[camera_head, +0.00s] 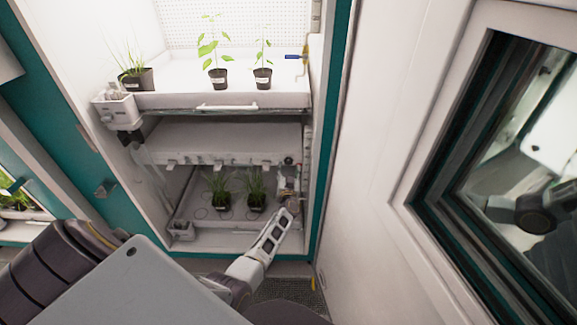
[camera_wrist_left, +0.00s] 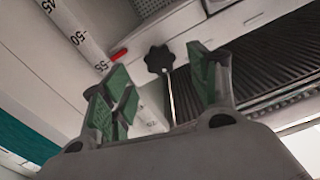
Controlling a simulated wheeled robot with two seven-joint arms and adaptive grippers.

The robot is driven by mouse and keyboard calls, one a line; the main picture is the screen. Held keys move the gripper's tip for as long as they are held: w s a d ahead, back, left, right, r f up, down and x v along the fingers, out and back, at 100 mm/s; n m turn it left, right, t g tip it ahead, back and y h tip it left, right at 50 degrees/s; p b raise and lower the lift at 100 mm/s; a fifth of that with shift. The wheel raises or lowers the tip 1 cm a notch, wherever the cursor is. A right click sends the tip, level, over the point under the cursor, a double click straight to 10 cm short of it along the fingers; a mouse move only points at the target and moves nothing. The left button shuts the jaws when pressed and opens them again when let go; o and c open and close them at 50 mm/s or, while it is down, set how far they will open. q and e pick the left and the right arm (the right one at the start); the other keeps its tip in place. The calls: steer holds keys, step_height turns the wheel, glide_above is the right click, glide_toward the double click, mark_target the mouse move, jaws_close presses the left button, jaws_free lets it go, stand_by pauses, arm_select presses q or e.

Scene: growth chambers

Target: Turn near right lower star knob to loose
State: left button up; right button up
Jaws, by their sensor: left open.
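A black star knob (camera_wrist_left: 159,59) on a thin metal rod shows in the left wrist view, just beyond and between the two green-padded fingers of my left gripper (camera_wrist_left: 158,80). The fingers are apart and I see no contact with the knob. In the head view my left gripper (camera_head: 281,219) is at the right front of the chamber's lower level, beside the right post (camera_head: 305,150). The knob cannot be made out clearly there. A printed scale (camera_wrist_left: 75,30) and a red marker (camera_wrist_left: 119,54) are near the knob. My right gripper is not in view.
Two potted grasses (camera_head: 256,197) stand on the lower tray (camera_head: 190,232), left of the gripper. The middle shelf (camera_head: 220,138) hangs above. The upper shelf (camera_head: 175,101) carries several potted plants. A white wall (camera_head: 385,130) closes in on the right.

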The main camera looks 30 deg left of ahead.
mark_target(289, 162)
arm_select(q)
steer(key=shift+b+x, duration=1.45)
steer(key=shift+x, duration=0.6)
steer(key=shift+w+a+b, duration=0.25)
steer(key=shift+w+b, duration=0.15)
steer(key=shift+w, duration=0.05)
steer(key=c, duration=1)
